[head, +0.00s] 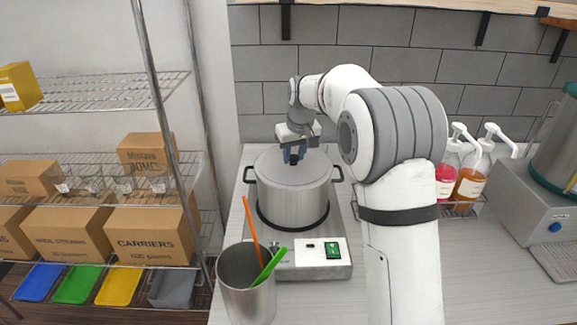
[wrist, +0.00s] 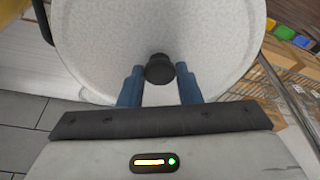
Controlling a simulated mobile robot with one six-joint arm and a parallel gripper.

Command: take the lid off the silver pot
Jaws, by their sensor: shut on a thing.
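The silver pot (head: 290,205) stands upright on a hot plate, with a dark handle on each side. Its pale lid (head: 268,165) lies over the top and looks level; no clear gap shows between lid and rim. The lid fills much of the wrist view (wrist: 105,35). My gripper (head: 294,156) is above the lid's middle, shut on the black lid knob (wrist: 159,67). In the wrist view its two blue fingers stand on either side of the knob.
The hot plate (head: 316,262) has a green switch. A metal cup (head: 246,295) with orange and green utensils stands in front. Pump bottles (head: 470,180) and a grey machine (head: 535,205) are at the right. A wire shelf (head: 110,95) with boxes is at the left.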

